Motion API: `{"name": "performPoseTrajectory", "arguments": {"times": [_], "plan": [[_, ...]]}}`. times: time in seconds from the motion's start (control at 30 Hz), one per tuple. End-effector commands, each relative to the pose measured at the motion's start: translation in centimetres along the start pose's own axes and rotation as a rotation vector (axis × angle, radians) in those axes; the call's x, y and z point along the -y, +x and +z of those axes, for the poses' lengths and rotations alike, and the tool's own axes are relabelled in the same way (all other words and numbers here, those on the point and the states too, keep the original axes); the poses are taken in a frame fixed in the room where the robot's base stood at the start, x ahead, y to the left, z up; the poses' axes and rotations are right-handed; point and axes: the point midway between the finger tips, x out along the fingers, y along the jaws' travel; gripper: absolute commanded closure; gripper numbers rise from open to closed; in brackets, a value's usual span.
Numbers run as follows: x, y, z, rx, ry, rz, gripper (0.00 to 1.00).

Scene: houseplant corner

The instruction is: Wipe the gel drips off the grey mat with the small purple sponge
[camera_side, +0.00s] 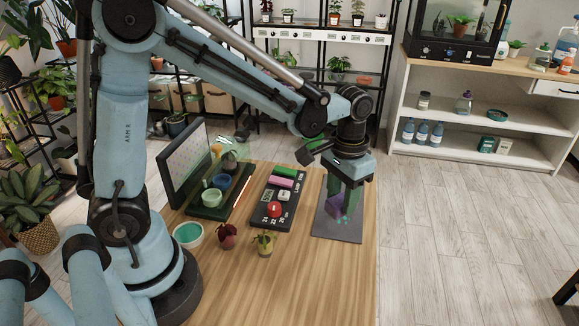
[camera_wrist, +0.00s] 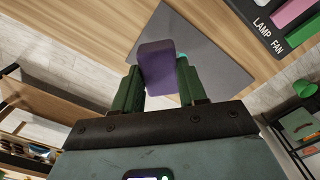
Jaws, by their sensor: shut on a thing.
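The small purple sponge (camera_side: 333,205) is held between the green fingers of my gripper (camera_side: 344,201), which points down over the grey mat (camera_side: 325,231). The sponge also shows in the wrist view (camera_wrist: 157,66), gripped between both fingers (camera_wrist: 158,88). Teal gel drips (camera_side: 344,219) lie on the mat beside the sponge's lower end. In the wrist view the mat (camera_wrist: 215,62) lies behind the sponge, and a small teal spot shows by the right finger. I cannot tell whether the sponge touches the mat.
A dark control panel (camera_side: 269,211) with a red knob and coloured switches lies left of the mat. Two small potted plants (camera_side: 264,243), a teal-filled bowl (camera_side: 188,235), and a dark tray (camera_side: 214,207) with cups stand farther left. The table's right edge is close to the mat.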

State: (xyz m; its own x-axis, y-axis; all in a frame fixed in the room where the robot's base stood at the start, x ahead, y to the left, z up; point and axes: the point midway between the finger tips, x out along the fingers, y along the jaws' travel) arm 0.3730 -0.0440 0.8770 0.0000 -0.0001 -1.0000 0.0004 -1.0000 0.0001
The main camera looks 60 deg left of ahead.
Motion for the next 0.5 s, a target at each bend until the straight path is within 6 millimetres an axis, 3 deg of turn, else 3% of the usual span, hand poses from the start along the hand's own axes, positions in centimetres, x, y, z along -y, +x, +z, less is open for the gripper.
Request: {"name": "performPoseTrajectory", "arguments": {"times": [0.5], "plan": [[0.0, 5.6, -0.1, 0.0, 0.001, 0.0, 0.83]]}}
